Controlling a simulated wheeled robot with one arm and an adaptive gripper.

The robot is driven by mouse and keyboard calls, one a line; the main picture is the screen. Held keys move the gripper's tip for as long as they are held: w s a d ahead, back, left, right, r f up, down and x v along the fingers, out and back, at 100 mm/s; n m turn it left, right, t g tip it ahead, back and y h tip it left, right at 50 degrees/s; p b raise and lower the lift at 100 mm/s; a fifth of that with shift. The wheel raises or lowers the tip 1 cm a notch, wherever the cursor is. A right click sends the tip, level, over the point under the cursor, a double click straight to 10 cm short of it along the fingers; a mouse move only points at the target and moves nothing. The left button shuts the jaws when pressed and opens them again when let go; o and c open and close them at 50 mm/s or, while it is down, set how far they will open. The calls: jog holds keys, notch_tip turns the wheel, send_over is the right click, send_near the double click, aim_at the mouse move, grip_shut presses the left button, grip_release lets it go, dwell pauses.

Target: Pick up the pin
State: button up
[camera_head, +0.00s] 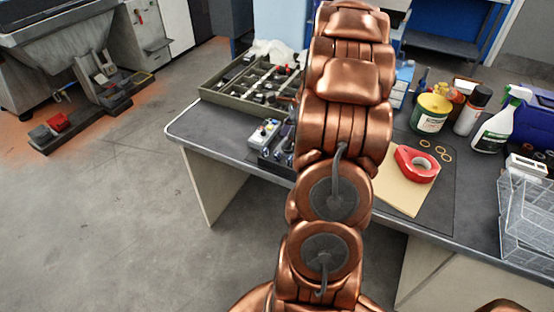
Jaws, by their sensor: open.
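I cannot make out a pin in the head view. My copper-coloured arm runs up the middle of the picture and hides part of the bench. My gripper is not in view. The dark bench top (222,133) shows on both sides of the arm. At its left end stands an olive compartment tray (217,91) with several small dark parts in it. A small light box with coloured knobs (264,133) sits in front of the tray, close to the arm.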

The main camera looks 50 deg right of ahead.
aim_at(278, 153)
jog(key=shift+d+f, duration=0.25)
jog(key=shift+f, duration=0.3)
jog(key=shift+p+x, duration=1.1)
jog(key=shift+x, duration=2.4)
jog(key=shift+w+a+r, duration=0.1)
grip_shut()
